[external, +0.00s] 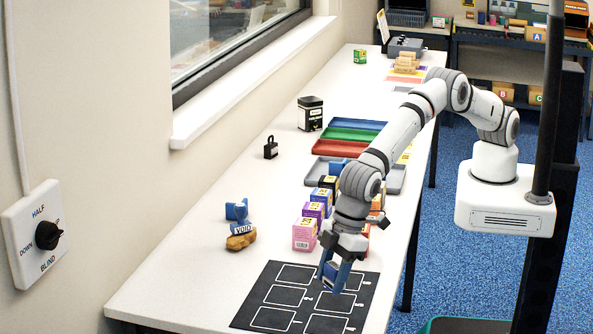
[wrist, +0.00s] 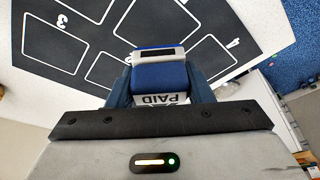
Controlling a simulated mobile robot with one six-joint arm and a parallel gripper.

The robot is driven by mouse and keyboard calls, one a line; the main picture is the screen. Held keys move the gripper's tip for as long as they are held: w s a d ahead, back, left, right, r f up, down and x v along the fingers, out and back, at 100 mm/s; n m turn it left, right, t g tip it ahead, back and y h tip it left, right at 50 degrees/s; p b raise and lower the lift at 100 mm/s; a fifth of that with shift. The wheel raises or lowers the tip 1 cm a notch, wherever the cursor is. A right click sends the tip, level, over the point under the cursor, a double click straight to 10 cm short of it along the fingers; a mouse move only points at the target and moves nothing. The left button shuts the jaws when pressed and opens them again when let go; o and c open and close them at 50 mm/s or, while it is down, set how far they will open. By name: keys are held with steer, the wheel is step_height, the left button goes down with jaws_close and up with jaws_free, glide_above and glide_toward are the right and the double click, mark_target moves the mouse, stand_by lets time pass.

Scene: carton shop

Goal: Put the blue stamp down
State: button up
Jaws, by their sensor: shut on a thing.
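My gripper (external: 336,276) is over the right side of a black mat (external: 262,290) with white outlined, numbered boxes. Its jaws are shut on a blue stamp (wrist: 160,75) with a white label reading PAID. In the wrist view the stamp sits between the two dark blue fingers, in front of an outlined box. In the external view the fingers mostly hide the stamp. I cannot tell whether it touches the mat.
Small coloured cartons (external: 305,234) stand just beyond the mat, close to my arm. Green (external: 352,135), red and blue trays lie farther back. A black tin (external: 310,113) and a small black weight (external: 270,148) stand near the wall. The table's left front is clear.

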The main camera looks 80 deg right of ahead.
steer(key=shift+f, duration=1.9)
steer(key=o, duration=1)
steer(key=shift+r+p, duration=0.2)
steer(key=shift+p, duration=0.3)
steer(key=b+v, duration=0.2)
steer(key=v, duration=1)
steer(key=shift+f, duration=0.1)
